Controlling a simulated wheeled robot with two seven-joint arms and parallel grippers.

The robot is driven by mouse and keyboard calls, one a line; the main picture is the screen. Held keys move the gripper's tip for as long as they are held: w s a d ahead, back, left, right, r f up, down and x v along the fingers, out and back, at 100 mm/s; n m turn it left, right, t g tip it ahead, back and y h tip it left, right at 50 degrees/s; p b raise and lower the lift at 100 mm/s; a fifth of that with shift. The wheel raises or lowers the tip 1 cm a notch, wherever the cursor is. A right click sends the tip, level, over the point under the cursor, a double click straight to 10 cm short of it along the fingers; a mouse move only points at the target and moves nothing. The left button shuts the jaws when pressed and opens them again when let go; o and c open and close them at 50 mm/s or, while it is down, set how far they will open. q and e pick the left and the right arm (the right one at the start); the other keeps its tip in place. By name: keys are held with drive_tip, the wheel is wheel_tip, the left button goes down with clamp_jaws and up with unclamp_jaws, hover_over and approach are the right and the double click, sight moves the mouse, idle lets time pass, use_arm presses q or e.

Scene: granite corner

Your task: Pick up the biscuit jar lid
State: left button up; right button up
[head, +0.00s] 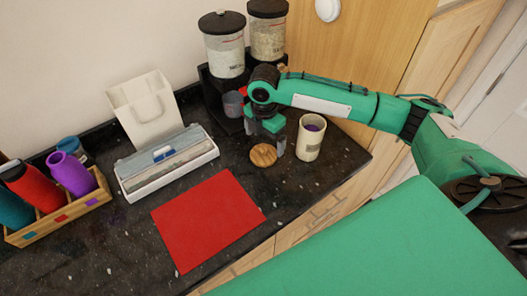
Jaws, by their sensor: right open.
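The biscuit jar lid (263,155), a round light-wood disc, lies flat on the dark speckled counter. A cream jar (309,139) stands upright and uncovered just to its right, with something purple inside. My right gripper (267,146) points down at the lid's far edge, its fingers apart. The fingers hide a small part of the lid's far side; I cannot tell whether they touch it. My left gripper is not in view.
A red mat (208,220) lies left of the lid. A white box with a bluish lid (168,165) and a bottle crate (58,218) are further left. A dark stand with cereal dispensers (225,57) is behind my gripper. The counter's front edge is close to the lid.

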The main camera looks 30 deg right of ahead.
sight(264, 148)
drive_tip(key=shift+f+p, duration=0.55)
drive_tip(key=shift+f, duration=0.3)
wheel_tip(264, 148, down, 3)
drive_tip(key=shift+r+p, duration=0.2)
drive_tip(key=shift+p, duration=0.15)
drive_tip(key=shift+f, duration=0.5)
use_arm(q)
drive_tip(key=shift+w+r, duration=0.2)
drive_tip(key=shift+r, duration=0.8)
use_arm(e)
drive_tip(key=c, duration=1)
